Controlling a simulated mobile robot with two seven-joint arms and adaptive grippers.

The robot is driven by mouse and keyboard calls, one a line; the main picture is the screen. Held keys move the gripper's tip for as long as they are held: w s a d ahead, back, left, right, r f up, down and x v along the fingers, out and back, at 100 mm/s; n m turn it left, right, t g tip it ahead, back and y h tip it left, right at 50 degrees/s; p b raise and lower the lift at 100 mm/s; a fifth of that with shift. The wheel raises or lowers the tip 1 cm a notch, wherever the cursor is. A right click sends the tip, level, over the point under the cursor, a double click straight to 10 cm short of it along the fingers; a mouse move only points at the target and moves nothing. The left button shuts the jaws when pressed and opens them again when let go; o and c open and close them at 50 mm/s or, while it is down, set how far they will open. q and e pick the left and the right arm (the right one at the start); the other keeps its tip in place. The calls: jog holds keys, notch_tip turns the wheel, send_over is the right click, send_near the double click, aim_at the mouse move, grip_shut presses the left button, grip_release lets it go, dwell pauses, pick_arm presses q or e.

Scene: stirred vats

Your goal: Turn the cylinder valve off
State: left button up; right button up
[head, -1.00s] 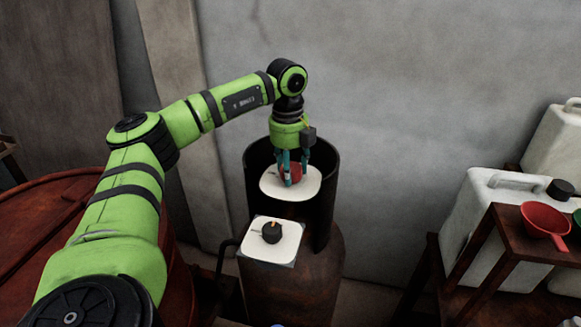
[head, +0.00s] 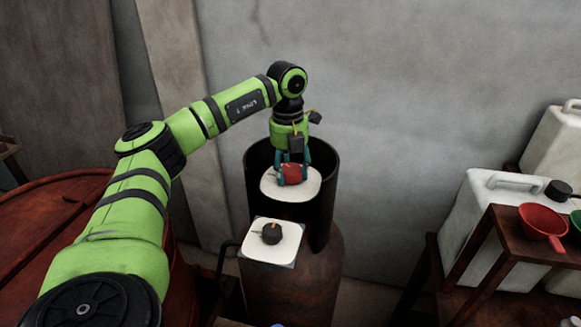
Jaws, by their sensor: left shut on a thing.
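The rusty cylinder (head: 315,275) stands by the wall with a dark, open-fronted collar (head: 325,215) around its top. Inside the collar, a red valve handwheel (head: 293,176) sits over a white plate (head: 308,190). My left gripper (head: 293,170) reaches down from above with its teal fingers shut around the handwheel, which they partly hide. In front, a black knob (head: 271,236) with a small orange mark sits on a second white plate (head: 259,252). My right gripper is not in view.
A red-brown drum (head: 60,220) stands at the left under my arm. At the right, a rusty shelf (head: 490,240) holds a red funnel (head: 543,222), near white jerrycans (head: 480,195). The space between cylinder and shelf is open.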

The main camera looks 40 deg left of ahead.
aim_at(292, 166)
pick_arm(q)
jog(key=m+p, duration=0.1)
jog(key=m, duration=0.5)
jog(key=shift+f+m, duration=0.1)
jog(key=shift+m, duration=0.2)
jog(key=m, duration=0.4)
jog(key=shift+d+m+p, duration=0.1)
jog(key=shift+m+p, duration=0.25)
jog(key=shift+m, duration=0.05)
jog(key=o, duration=1.1)
jog(key=shift+f, duration=0.1)
jog(key=shift+o, duration=0.2)
jog(key=shift+w, duration=0.15)
jog(key=shift+r, duration=0.4)
notch_tip(292, 166, up, 11)
jog(key=shift+w+a+r, duration=0.15)
jog(key=shift+a, duration=0.05)
